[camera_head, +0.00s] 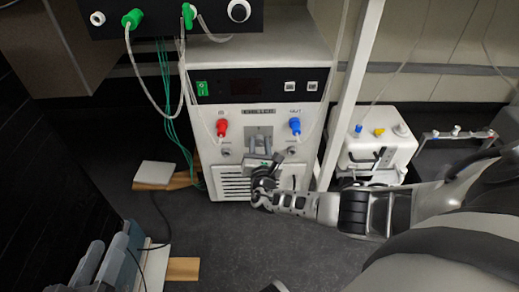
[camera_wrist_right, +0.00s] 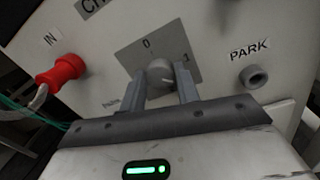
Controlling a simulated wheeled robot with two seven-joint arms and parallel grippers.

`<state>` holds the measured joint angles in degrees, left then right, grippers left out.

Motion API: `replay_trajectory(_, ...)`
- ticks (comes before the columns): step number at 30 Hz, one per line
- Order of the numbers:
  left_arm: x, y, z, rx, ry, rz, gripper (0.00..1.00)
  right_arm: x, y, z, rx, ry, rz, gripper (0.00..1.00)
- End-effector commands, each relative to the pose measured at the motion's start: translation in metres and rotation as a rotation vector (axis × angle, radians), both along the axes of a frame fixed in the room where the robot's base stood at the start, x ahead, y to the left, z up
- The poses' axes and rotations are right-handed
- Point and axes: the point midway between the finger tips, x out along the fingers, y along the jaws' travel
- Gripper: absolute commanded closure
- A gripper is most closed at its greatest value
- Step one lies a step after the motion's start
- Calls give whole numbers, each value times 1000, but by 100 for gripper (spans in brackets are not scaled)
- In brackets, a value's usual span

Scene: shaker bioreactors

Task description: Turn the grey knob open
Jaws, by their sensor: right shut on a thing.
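The grey knob (camera_wrist_right: 162,76) sits on a darker grey plate (camera_wrist_right: 140,56) marked 0 and 1, on the front of the white chiller (camera_head: 262,112). My right gripper (camera_wrist_right: 168,84) is shut on the knob, one finger on each side of it. My left gripper is not clearly seen.
A red connector (camera_head: 221,127) at IN and a blue connector (camera_head: 295,125) at OUT flank the plate. The PARK port (camera_wrist_right: 254,76) is empty. A pale post (camera_head: 346,95) stands right of the chiller. Tubes and green cables (camera_head: 172,110) hang on the left.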

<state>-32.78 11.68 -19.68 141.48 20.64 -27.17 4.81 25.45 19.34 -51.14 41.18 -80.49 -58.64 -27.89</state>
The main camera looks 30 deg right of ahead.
Motion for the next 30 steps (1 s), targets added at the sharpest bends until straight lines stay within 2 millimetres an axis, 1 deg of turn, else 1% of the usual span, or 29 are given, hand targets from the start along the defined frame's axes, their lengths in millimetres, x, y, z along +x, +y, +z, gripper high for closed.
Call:
replay_trajectory(1,1,-1,-2,-23,-7,-2,64,0,-1,-4,39,-25,0,91)
replay_trajectory(4,1,-3,2,-65,-20,-7,64,0,0,-5,119,-74,0,91)
replay_trajectory(7,2,-4,13,-120,-49,-14,64,0,-1,-5,200,-124,0,91)
replay_trajectory(9,11,-1,23,-78,-162,-5,64,0,0,-5,258,-159,0,91)
replay_trajectory(12,19,2,38,-34,-302,8,64,0,-1,-5,338,-209,-1,91)
replay_trajectory(16,24,5,58,17,-486,24,64,0,-1,-5,439,-271,0,91)
replay_trajectory(24,20,6,94,94,-806,40,64,0,0,-4,616,-378,1,91)
replay_trajectory(30,13,5,109,128,-956,43,64,0,0,-3,702,-430,1,91)
